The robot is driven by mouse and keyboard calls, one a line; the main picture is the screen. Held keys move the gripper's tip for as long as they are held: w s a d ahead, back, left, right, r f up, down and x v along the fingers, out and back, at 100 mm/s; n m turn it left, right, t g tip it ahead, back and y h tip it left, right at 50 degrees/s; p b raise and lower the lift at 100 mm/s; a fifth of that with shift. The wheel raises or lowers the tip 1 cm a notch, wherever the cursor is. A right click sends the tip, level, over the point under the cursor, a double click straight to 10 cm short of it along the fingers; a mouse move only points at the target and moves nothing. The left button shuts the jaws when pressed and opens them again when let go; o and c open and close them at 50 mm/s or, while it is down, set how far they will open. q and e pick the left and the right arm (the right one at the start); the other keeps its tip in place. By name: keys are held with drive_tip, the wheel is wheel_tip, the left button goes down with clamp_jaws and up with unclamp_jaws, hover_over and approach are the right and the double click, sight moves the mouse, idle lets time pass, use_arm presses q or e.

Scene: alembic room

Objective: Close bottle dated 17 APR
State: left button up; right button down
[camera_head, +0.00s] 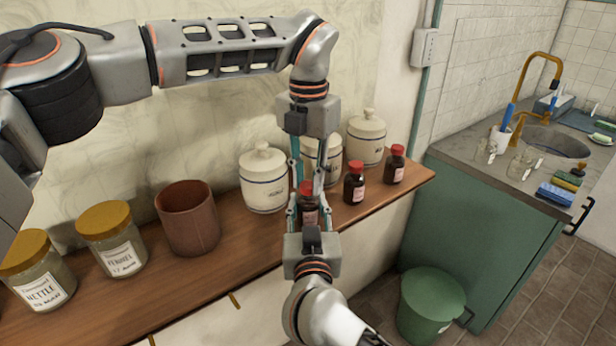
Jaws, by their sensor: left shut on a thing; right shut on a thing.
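Several small dark brown bottles with red caps stand in a row on the wooden shelf. The leftmost bottle (310,203) is between both of my grippers, upright, with its red cap on top. My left gripper (306,184) points down from above and is shut on its red cap. My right gripper (309,208) reaches in from the front and is shut on its body. The middle bottle (354,184) and the right bottle (395,165) stand free with red caps on. The label dates are too small to read.
The wooden shelf (235,258) also holds white lidded jars (264,180), a brown pot (188,220), and glass jars with yellow lids (112,240). A green bin (430,310) stands on the floor. A sink counter (470,150) is at the right.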

use_arm(q)
drive_tip(key=m, duration=0.5)
drive_tip(key=shift+m, duration=0.3)
drive_tip(key=m, duration=1)
drive_tip(key=shift+m, duration=0.3)
drive_tip(key=m, duration=0.6)
drive_tip(key=shift+m, duration=0.4)
drive_tip(key=m, duration=0.3)
drive_tip(key=shift+m, duration=0.3)
drive_tip(key=m, duration=0.4)
drive_tip(key=o, duration=0.7)
drive_tip(key=shift+c, duration=0.2)
